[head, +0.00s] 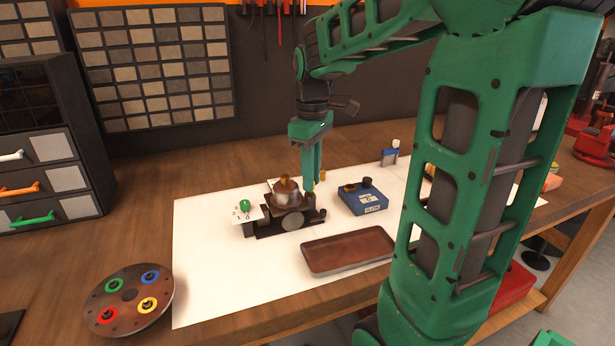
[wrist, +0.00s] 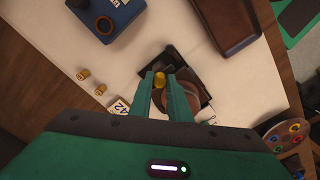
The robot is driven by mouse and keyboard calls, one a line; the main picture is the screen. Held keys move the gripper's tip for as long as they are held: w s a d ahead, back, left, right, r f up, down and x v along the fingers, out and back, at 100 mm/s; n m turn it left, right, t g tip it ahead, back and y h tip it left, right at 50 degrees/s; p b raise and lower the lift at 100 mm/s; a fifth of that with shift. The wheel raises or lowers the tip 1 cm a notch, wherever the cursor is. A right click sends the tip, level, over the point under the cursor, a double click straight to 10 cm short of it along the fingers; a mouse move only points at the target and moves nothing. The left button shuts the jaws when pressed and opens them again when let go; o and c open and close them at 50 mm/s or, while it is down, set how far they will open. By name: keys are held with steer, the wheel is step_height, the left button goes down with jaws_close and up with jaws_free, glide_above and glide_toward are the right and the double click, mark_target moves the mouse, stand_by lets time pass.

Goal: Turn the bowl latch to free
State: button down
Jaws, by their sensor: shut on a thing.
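The mixer-like stand with a metal bowl (head: 289,194) is on the white mat, on a dark base (head: 270,229). A brown knob (head: 284,181) shows at the bowl's top. My gripper (head: 313,192) points down at the right side of the bowl. In the wrist view my gripper (wrist: 161,80) is shut, with a small yellow piece (wrist: 160,79) between its fingertips; it appears to be the bowl latch. The bowl shows there as a brown round shape (wrist: 189,92), partly hidden by the right finger. How far the latch is turned cannot be told.
A brown tray (head: 345,250) lies in front, and a blue box (head: 365,203) stands to the right. A white card with a green knob (head: 245,205) is at the stand's left. A round disc with coloured rings (head: 128,300) is at the front left. Bare mat lies between disc and stand.

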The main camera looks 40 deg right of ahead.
steer(key=shift+w+r+n, duration=0.1)
steer(key=shift+w+n, duration=0.05)
steer(key=shift+n, duration=0.25)
steer(key=c, duration=1.9)
jaws_free()
steer(key=shift+c, duration=0.2)
step_height(320, 180, up, 11)
steer(key=shift+f, duration=0.2)
